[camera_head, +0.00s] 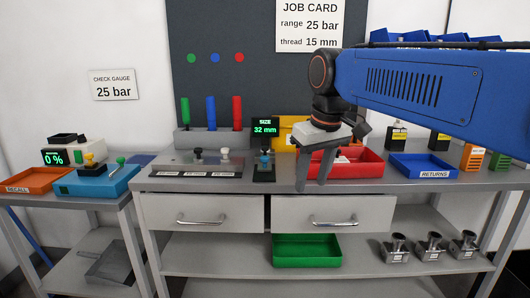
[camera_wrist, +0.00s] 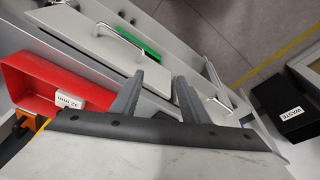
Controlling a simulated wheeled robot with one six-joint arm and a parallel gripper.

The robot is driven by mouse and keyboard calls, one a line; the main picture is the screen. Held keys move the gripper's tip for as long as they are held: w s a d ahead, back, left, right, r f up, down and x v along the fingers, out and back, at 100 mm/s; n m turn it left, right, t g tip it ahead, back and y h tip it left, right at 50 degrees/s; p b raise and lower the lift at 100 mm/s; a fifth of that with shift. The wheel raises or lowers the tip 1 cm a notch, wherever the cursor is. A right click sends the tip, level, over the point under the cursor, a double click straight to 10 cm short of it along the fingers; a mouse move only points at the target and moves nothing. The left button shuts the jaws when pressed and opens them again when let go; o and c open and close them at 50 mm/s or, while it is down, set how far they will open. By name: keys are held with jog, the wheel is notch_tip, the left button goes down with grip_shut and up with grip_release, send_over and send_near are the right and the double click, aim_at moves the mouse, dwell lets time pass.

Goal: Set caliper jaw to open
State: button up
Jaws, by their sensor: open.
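A small black device with a green "SIZE 32 mm" display (camera_head: 265,129) stands on the bench, left of my gripper. A blue knob (camera_head: 264,159) sits on its dark base in front of the display. I take it for the caliper, but its jaw is too small to make out. My gripper (camera_head: 313,178) is open and empty, right of the device and in front of the red tray (camera_head: 367,168). In the wrist view the two fingers of my gripper (camera_wrist: 158,82) stand apart with nothing between them. The caliper device does not show clearly there.
A blue returns tray (camera_head: 424,166) stands at right. Two drawers (camera_head: 201,214) are shut below the bench top. A green tray (camera_head: 306,250) is on the shelf below. A job card (camera_head: 310,24) hangs behind.

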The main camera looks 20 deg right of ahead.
jog(key=w+a+r+n+g, duration=0.1)
jog(key=w+a+r+n, duration=0.1)
jog(key=w+r, duration=0.85)
notch_tip(320, 180, up, 6)
jog(key=n+g, duration=0.1)
jog(key=g, duration=0.1)
send_over(265, 157)
jog(key=shift+n, duration=0.3)
notch_tip(265, 157, down, 17)
jog(key=shift+f, duration=0.2)
grip_shut()
